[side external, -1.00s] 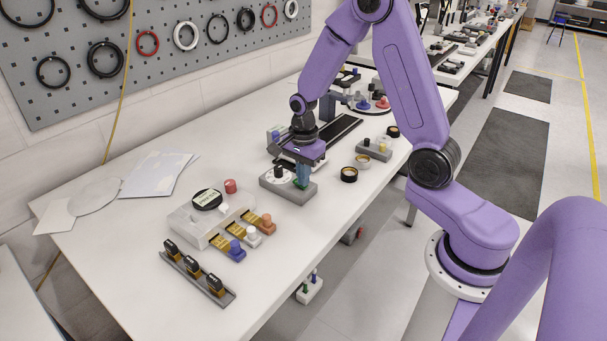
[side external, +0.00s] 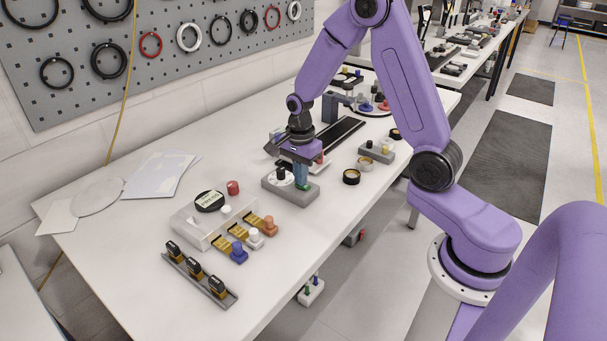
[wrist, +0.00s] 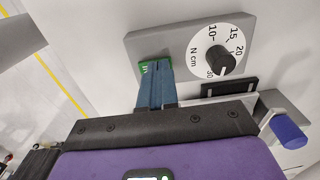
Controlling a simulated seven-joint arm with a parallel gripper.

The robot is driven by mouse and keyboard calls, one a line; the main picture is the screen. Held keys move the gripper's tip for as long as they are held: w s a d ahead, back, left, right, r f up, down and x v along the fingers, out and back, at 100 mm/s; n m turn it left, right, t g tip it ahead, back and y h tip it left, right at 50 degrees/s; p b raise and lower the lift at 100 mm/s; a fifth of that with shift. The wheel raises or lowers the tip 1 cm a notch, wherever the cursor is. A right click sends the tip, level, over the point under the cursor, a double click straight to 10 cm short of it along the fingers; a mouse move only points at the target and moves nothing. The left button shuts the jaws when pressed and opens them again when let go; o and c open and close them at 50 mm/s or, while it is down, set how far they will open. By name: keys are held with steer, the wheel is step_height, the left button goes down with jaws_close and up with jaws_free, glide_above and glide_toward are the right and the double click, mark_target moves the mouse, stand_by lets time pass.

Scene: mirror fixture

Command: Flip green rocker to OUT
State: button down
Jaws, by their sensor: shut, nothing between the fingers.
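The green rocker (wrist: 147,67) sits at one end of a grey block with a dial (wrist: 181,32). My gripper (wrist: 153,63) is shut and empty. Its blue-grey fingertips are at the rocker and cover part of it; I cannot tell whether they press on it. In the side external view my gripper (side external: 301,184) points down at the near right end of the block (side external: 275,188), and a little of the green rocker (side external: 304,187) shows at the tips. The rocker's tilt and any OUT marking cannot be read.
A black knob (wrist: 220,63) on a white numbered dial stands beside my fingers on the same block. A black and gold ring (side external: 351,177) lies to the right. A grey fixture with coloured knobs (side external: 238,253) stands nearer the camera. Bare table lies between.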

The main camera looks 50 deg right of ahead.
mark_target(306, 186)
steer(key=shift+r, duration=0.15)
step_height(306, 186, up, 14)
stand_by(0.4)
steer(key=shift+s+d, duration=0.15)
steer(key=shift+s, duration=0.6)
step_height(306, 186, down, 14)
steer(key=shift+f, duration=0.1)
stand_by(0.5)
